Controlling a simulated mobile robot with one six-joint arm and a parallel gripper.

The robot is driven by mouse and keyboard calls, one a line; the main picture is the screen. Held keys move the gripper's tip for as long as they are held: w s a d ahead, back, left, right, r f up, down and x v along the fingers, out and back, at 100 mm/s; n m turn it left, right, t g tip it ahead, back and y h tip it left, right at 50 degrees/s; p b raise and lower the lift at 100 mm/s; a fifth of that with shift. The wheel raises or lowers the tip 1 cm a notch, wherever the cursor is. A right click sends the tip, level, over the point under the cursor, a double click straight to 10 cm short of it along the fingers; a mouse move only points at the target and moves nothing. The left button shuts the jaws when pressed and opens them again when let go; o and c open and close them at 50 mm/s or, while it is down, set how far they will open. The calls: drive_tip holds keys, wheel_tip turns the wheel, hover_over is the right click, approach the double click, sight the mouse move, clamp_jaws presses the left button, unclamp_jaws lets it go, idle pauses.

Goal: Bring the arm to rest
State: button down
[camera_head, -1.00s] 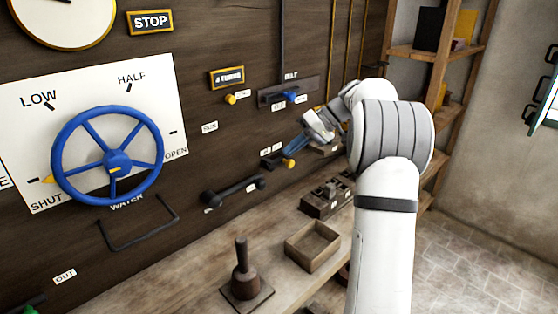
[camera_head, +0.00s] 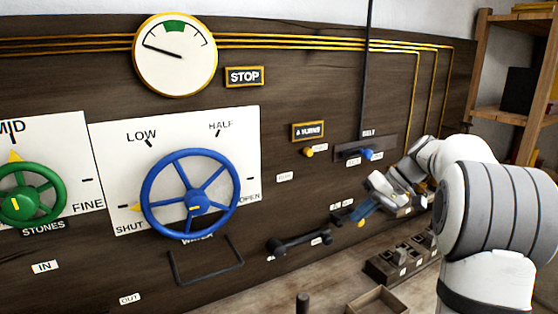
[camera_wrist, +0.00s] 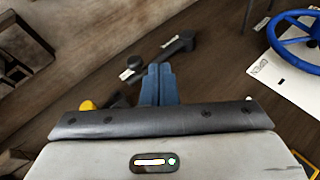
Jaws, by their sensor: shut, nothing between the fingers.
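My gripper (camera_head: 350,217) is at the right of the head view, in front of the dark wooden panel (camera_head: 290,80). It is near a yellow knob (camera_head: 361,223) low on the panel. In the wrist view my gripper's blue fingers (camera_wrist: 158,84) are together with nothing between them. Beyond the fingertips a black crank handle (camera_wrist: 160,58) lies along the panel. I cannot tell how far the fingertips are from the panel.
A blue handwheel (camera_head: 190,195), a green handwheel (camera_head: 30,195) and a round gauge (camera_head: 175,65) are on the panel. A blue-knobbed belt lever (camera_head: 367,154) is above my gripper. Below are a bench with an open wooden box (camera_head: 378,302) and a dark switch block (camera_head: 400,260).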

drive_tip(key=s+a+f+m+h, duration=0.1)
drive_tip(key=s+a+f+h, duration=0.2)
drive_tip(key=s, duration=1.1)
drive_tip(key=s+a+f+m+t+h, duration=0.1)
drive_tip(key=s+a+f+h, duration=0.3)
drive_tip(key=s, duration=1)
wheel_tip(320, 180, down, 2)
drive_tip(key=shift+f+m+h, duration=0.2)
drive_tip(key=shift+m+h, duration=0.1)
drive_tip(key=shift+h, duration=0.2)
